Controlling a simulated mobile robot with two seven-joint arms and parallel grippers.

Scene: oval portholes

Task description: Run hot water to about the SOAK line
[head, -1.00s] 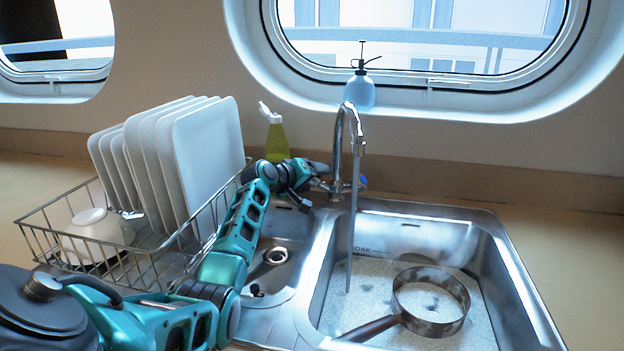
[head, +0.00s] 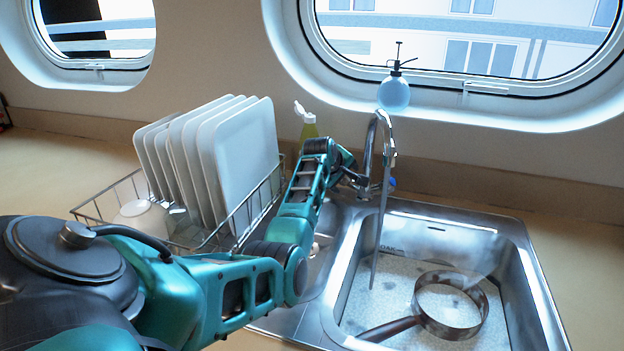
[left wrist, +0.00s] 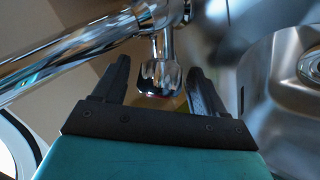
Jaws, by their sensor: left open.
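The chrome tap (head: 370,150) stands behind the large steel basin (head: 345,300), and a stream of water (head: 380,225) runs from its spout. Lettering ending in "OAK" (head: 391,250) shows on the basin's back wall, close to the water. A round pan (head: 450,306) lies in the basin. My left gripper (left wrist: 158,66) is open, its fingers on either side of a chrome tap handle (left wrist: 158,80) with a red mark. I cannot tell whether they touch it. In the head view my arm largely hides the gripper, at the tap's left. My right gripper is not in view.
A wire rack (head: 105,205) with several white plates (head: 245,160) stands left of the sink. A green bottle (head: 308,127) is behind my arm, and a blue spray bottle (head: 394,92) stands on the porthole sill. The counter right of the sink is clear.

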